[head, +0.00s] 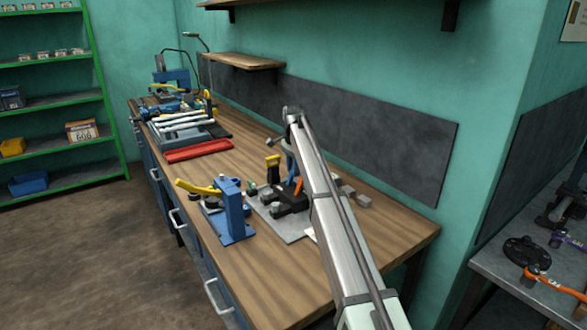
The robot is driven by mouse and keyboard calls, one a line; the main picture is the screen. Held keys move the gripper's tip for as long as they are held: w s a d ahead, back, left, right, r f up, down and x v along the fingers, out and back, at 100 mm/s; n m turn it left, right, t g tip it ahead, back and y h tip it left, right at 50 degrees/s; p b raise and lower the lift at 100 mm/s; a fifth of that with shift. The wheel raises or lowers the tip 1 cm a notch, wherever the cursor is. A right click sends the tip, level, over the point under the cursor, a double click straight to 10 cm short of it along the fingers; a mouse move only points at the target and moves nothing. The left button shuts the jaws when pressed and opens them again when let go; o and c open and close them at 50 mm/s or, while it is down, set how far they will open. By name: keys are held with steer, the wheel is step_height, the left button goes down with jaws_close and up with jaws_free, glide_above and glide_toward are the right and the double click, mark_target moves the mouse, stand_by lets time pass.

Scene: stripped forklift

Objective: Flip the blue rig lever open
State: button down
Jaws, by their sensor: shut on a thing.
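A blue rig (234,212) with an upright blue post stands near the front edge of the wooden workbench. Its yellow lever (198,187) points left from the upper part of the post, roughly level and slightly raised at its free end. My arm reaches in from the lower right, over the bench to the right of the rig. I cannot make out my gripper's fingers; they are not visible past the arm. Nothing of mine is seen touching the yellow lever.
A grey plate (268,223) with a black fixture (288,202) and upright tools lies right of the rig. A red tray (198,151) and a rack of pale bars (185,122) are farther back. The bench front (275,285) is clear. A wall shelf (242,61) hangs above.

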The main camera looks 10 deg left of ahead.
mark_target(290, 177)
steer(key=shift+s+a, duration=0.1)
steer(key=shift+s, duration=0.05)
steer(key=shift+s+a+r+t+h, duration=0.2)
steer(key=shift+s+a+t+h, duration=0.4)
steer(key=shift+t+h, duration=0.3)
steer(key=shift+s+a+t+h, duration=0.5)
steer(key=shift+s+t+h, duration=0.05)
steer(key=shift+t+h, duration=0.35)
steer(key=shift+s+a+f+t+h, duration=0.2)
steer(key=shift+s+a+t+h, duration=0.2)
steer(key=shift+t+h, duration=0.25)
steer(key=shift+s+a+f+t+h, duration=0.15)
steer(key=shift+s+a+t+h, duration=0.2)
steer(key=shift+t+h, duration=0.3)
steer(key=c, duration=1)
jaws_free()
steer(key=shift+o, duration=0.2)
steer(key=shift+a, duration=0.1)
steer(key=v, duration=1.3)
steer(key=shift+s+a+r, duration=0.15)
steer(key=shift+s+a, duration=0.05)
